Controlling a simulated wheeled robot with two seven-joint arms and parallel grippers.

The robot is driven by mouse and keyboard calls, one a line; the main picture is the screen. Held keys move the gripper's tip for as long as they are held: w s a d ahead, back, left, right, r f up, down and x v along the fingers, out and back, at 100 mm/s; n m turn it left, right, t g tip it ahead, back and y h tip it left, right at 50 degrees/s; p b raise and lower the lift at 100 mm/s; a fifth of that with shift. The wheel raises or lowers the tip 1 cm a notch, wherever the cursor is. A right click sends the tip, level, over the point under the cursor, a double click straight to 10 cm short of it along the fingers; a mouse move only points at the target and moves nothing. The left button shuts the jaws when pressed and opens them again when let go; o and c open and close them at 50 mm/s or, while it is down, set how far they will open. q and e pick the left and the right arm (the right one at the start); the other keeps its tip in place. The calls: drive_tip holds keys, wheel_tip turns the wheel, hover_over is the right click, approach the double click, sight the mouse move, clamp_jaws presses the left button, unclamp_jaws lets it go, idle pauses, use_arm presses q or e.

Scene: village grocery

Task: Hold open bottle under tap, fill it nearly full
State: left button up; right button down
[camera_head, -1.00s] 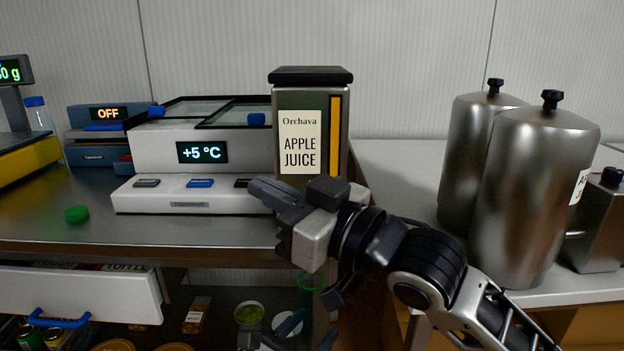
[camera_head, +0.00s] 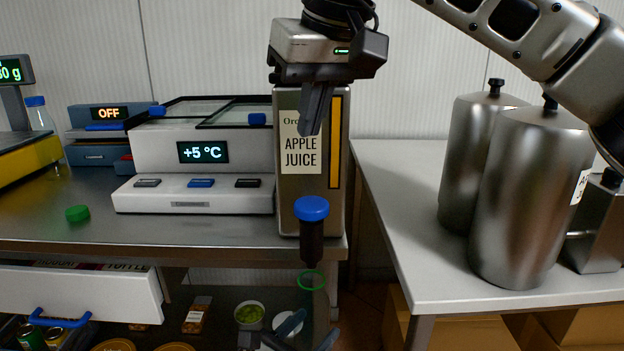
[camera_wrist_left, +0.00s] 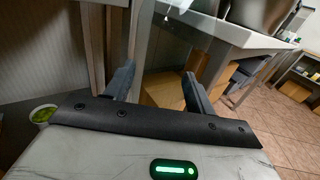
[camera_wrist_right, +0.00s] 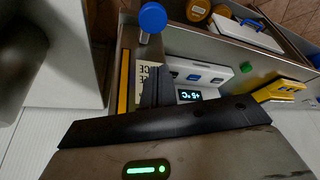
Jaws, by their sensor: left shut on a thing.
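The steel apple juice dispenser (camera_head: 312,180) stands at the counter's right end. Its tap has a blue top (camera_head: 311,208) over a dark body, and the blue top also shows in the right wrist view (camera_wrist_right: 152,17). Below the tap is a green ring, apparently the neck of a clear, open bottle (camera_head: 320,303); its fill level is unclear. My left gripper (camera_head: 298,338) is shut on the bottle, low in the head view. In its wrist view (camera_wrist_left: 160,80) the fingers stand apart. My right gripper (camera_head: 316,108) is shut and empty, above the tap before the dispenser.
A green cap (camera_head: 77,213) lies on the counter left of the white cooling unit (camera_head: 195,200). Two steel canisters (camera_head: 530,190) stand on the white table at right. An open drawer (camera_head: 80,290) sticks out at lower left. A gap separates counter and table.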

sight(310, 201)
drive_tip(key=shift+d+f, duration=0.1)
drive_tip(key=shift+f, duration=3.6)
drive_tip(key=shift+f, duration=0.2)
drive_tip(key=shift+f, duration=0.3)
drive_tip(key=shift+f, duration=0.65)
idle(3.1)
